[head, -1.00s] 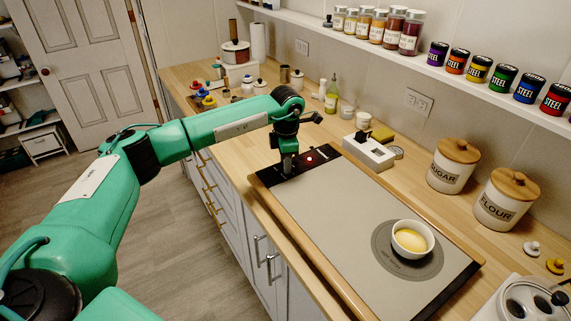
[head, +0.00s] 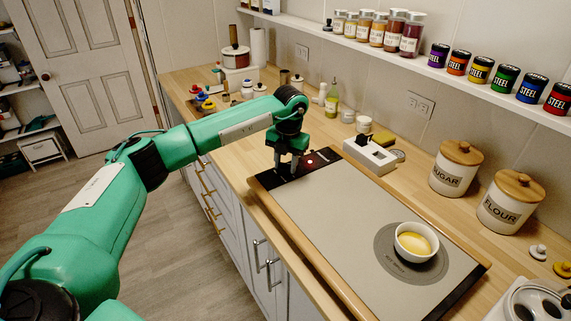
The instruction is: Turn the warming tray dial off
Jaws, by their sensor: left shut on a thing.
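The warming tray (head: 335,225) lies on the wooden counter, with a grey top and a black control strip (head: 269,180) at its far left end. A red light (head: 309,162) glows on the strip. My left gripper (head: 286,171) points down at the strip, left of the light, and is shut on the dial, which its fingers hide. The dial's setting cannot be read. A white bowl with yellow contents (head: 415,241) sits on the round dark mark near the tray's right end. My right gripper is not in view.
A white box-like device (head: 370,156) and a yellow sponge (head: 383,138) stand behind the tray. Sugar (head: 456,168) and flour (head: 511,201) canisters stand along the wall. A shelf with jars and tins runs above. Bottles and small items crowd the far counter.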

